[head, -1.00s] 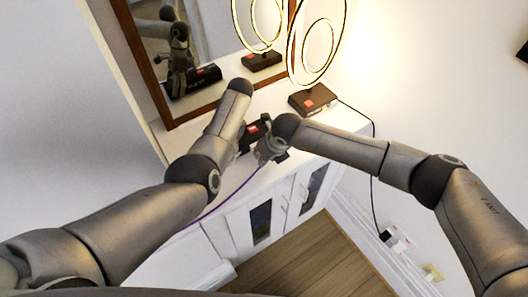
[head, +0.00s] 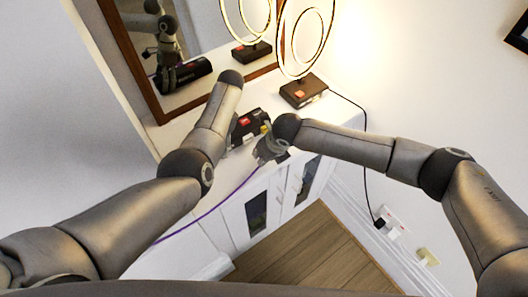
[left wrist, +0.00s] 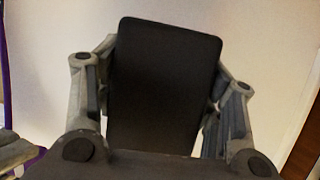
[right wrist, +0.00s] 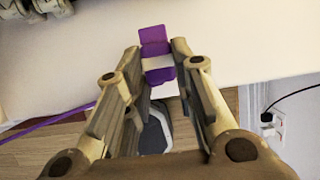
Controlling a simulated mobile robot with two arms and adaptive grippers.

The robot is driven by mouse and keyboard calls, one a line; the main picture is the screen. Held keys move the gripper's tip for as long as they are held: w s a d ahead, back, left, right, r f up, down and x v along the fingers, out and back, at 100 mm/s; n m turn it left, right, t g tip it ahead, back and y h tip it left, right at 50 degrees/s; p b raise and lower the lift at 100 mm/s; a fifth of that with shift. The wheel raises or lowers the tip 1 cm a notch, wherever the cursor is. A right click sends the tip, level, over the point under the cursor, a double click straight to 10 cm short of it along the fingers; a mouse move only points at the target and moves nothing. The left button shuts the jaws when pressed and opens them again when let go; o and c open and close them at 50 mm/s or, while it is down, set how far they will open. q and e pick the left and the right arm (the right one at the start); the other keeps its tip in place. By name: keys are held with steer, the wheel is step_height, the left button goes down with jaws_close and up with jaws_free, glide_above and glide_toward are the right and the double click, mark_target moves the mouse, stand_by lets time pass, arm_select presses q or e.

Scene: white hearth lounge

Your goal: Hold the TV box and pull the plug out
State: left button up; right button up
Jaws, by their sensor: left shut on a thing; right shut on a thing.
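The TV box (head: 248,123) is black with a red label and sits on the white cabinet top. It fills the middle of the left wrist view (left wrist: 165,85). My left gripper (left wrist: 163,60) is shut on it, with a finger on each side. My right gripper (right wrist: 156,52) is shut on the purple plug (right wrist: 155,42), with the cabinet's white top beyond it. A gap shows between the right gripper (head: 266,150) and the box, with a small yellow spot at the box's end. The purple cable (head: 207,210) runs down to the left.
A ring lamp on a dark base (head: 303,92) stands on the cabinet (head: 340,113) behind the box. A framed mirror (head: 165,102) leans at the back. The lamp's black cord (head: 366,160) drops to a wall socket (head: 392,219). Wooden floor (head: 310,260) lies in front.

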arm_select(q)
steer(key=o, duration=1.4)
steer(key=shift+r, duration=0.1)
